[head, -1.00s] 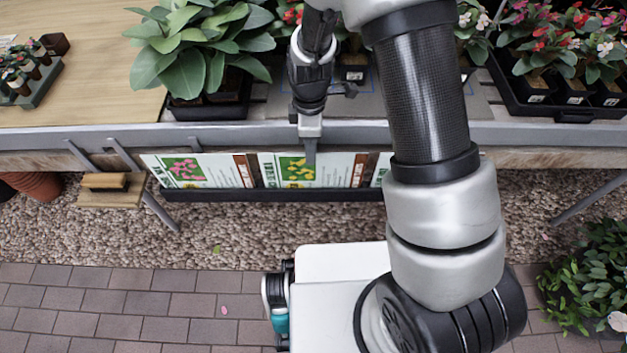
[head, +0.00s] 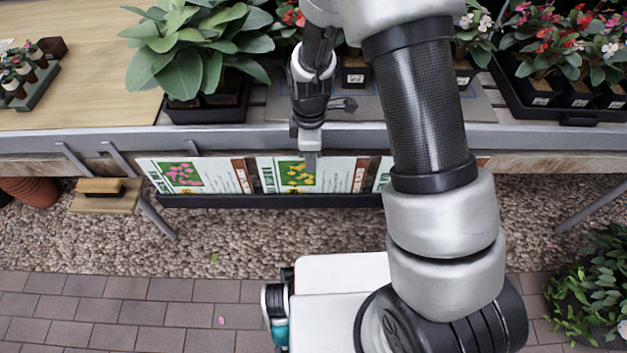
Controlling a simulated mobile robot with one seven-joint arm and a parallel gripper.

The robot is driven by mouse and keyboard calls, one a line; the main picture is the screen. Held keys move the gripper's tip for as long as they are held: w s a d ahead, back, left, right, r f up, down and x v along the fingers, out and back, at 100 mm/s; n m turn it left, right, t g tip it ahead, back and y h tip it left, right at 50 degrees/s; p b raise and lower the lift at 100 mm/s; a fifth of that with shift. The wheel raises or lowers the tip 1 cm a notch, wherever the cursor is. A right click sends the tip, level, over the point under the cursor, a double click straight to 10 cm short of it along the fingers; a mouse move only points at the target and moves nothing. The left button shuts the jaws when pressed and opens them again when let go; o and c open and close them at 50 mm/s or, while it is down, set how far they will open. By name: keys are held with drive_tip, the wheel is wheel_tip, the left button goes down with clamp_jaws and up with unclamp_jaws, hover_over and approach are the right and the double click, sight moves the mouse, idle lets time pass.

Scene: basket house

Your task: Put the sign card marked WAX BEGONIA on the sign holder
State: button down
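Several sign cards stand in a dark rack (head: 270,201) below the bench's front edge. One card with a pink-flower picture (head: 196,175) is at the left. A card with a yellow-flower picture (head: 300,175) is in the middle. A third card (head: 382,172) is partly hidden behind my arm. The lettering is too small to read, so I cannot tell which is WAX BEGONIA. My gripper (head: 308,160) points down over the top edge of the yellow-flower card. Its fingers are seen edge-on, and whether they touch or grip the card is unclear. I cannot make out the sign holder.
A tray of red and white flowering plants (head: 560,110) is at the right. A small wooden brush-like piece (head: 104,194) hangs at the left. Bare wood (head: 95,75) is clear at the upper left.

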drive_tip(key=shift+r, duration=0.1)
drive_tip(key=shift+r+p, duration=2.75)
drive_tip(key=shift+r, duration=0.95)
